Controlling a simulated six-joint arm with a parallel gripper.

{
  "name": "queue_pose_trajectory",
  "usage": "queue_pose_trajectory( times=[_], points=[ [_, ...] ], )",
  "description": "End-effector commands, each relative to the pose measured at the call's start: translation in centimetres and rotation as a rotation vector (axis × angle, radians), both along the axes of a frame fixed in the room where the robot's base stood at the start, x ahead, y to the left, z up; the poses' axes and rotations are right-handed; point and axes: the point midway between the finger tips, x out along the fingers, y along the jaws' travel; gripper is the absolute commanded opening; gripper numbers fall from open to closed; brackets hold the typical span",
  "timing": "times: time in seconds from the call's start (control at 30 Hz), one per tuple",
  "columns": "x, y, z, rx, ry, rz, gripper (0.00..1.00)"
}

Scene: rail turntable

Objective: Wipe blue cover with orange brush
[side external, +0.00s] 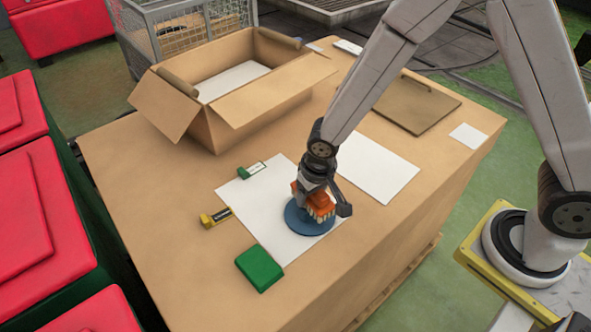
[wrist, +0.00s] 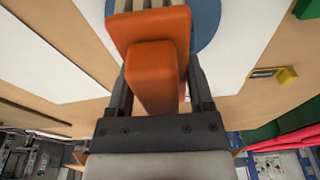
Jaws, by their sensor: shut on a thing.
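The orange brush (side external: 317,200) has pale bristles pointing down. My gripper (side external: 322,194) is shut on it, and the brush is right over the round blue cover (side external: 301,221). The bristles appear to be at or very near the cover's surface; I cannot tell if they touch. The blue cover lies flat on a white sheet (side external: 272,243). In the wrist view the orange brush (wrist: 152,75) sits between my two dark fingers, with part of the blue cover (wrist: 206,22) behind it. The brush and gripper hide part of the cover.
A green block (side external: 259,268), a yellow-black item (side external: 215,217) and a green-white item (side external: 252,170) lie around the sheet. An open cardboard box (side external: 217,128) stands at the back left. A second white sheet (side external: 378,167) and a brown board (side external: 416,103) lie to the right.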

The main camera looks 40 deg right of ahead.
Motion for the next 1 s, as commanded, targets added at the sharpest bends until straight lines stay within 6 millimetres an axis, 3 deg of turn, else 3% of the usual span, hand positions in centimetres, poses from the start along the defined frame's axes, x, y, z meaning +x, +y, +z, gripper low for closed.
queue_pose_trajectory(
  times=[0.23,0.5,1.0],
  points=[
    [0.0,-1.6,-0.1,0.000,0.000,-0.002,0.12],
    [0.0,-2.0,-0.1,-0.001,0.001,0.000,0.12],
    [-0.1,0.2,0.0,0.000,0.001,0.003,0.12]
  ],
)
